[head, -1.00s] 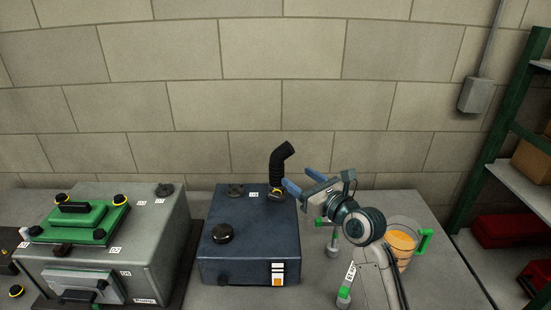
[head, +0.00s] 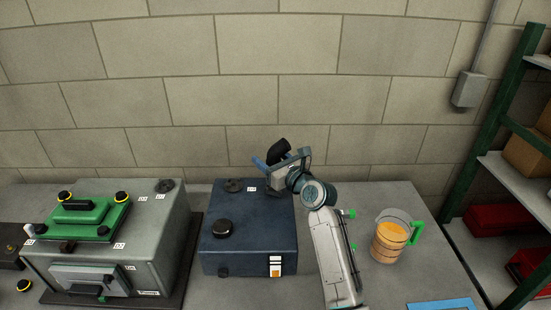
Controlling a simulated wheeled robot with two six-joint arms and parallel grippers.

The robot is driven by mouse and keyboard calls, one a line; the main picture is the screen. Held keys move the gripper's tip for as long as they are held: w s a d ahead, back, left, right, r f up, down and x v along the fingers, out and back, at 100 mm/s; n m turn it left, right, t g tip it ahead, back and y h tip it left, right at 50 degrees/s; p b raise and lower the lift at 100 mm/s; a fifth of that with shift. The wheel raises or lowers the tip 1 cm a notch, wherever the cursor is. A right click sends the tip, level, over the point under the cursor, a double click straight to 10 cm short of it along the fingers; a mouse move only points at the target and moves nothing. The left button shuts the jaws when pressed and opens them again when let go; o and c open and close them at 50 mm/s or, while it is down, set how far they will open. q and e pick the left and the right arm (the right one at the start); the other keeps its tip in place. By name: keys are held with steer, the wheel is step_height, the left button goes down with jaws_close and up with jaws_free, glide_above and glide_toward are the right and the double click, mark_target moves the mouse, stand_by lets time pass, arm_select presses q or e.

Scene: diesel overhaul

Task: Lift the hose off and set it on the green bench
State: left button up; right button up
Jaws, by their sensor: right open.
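The black hose (head: 279,148) stands on the dark blue box (head: 248,243), at its back right corner. Only its bent upper end shows; my right gripper hides the lower part. My right gripper (head: 264,165) is at the hose, coming in from the right, with its blue fingers open. One finger shows to the left of the hose; I cannot tell whether the fingers touch it. My left gripper is not in view. No green bench can be made out.
A grey machine (head: 160,235) with a green cover (head: 84,214) stands to the left. A bucket of orange liquid (head: 389,238) with a green handle stands right of my arm. A shelf (head: 512,172) is at far right, and a blue edge (head: 442,305) shows at the bottom.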

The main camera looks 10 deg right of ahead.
steer(key=shift+f, duration=0.1)
steer(key=shift+d, duration=0.1)
steer(key=shift+c, duration=1.1)
steer(key=c, duration=1)
steer(key=shift+c, duration=0.3)
steer(key=shift+r, duration=0.2)
step_height(320, 180, up, 9)
steer(key=shift+r+b, duration=0.1)
steer(key=shift+b, duration=1)
steer(key=shift+r+p, duration=0.3)
steer(key=shift+r, duration=0.3)
steer(key=shift+r+p, duration=0.7)
steer(key=shift+p, duration=0.45)
